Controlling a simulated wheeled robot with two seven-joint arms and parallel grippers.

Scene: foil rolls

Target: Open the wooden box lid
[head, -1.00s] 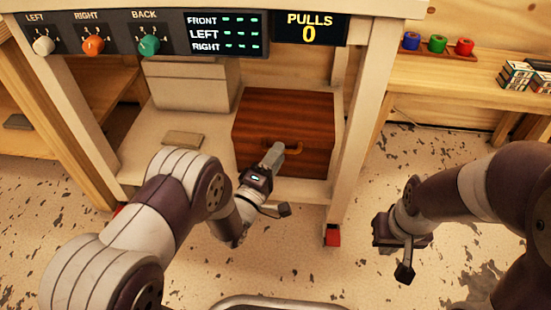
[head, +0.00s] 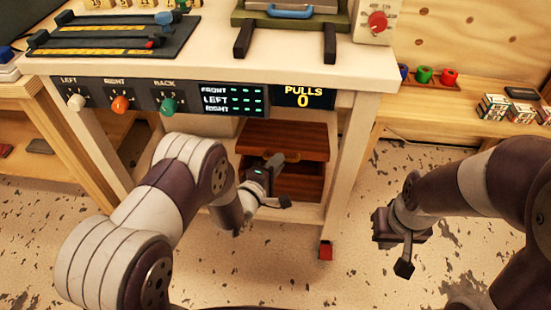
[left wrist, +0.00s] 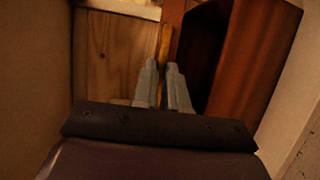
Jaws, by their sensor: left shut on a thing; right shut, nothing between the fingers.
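The reddish-brown wooden box (head: 309,187) stands on the lower shelf of the white bench. Its lid (head: 300,141) is raised, with a dark opening below it. My left gripper (head: 273,164) is at the lid's front edge, shut on the curved wooden handle (head: 293,156). In the left wrist view the two fingers (left wrist: 165,85) close around the handle (left wrist: 163,50), with the dark opening beside them. My arm and gripper hide part of the box front. My right gripper (head: 402,252) is shut and empty, out to the right above the floor.
The bench leg (head: 346,170) stands just right of the box. A control panel with knobs (head: 120,104) and a display reading PULLS 0 (head: 304,95) overhang the shelf. A side table (head: 450,112) with colored rolls is at the right. Open floor lies in front.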

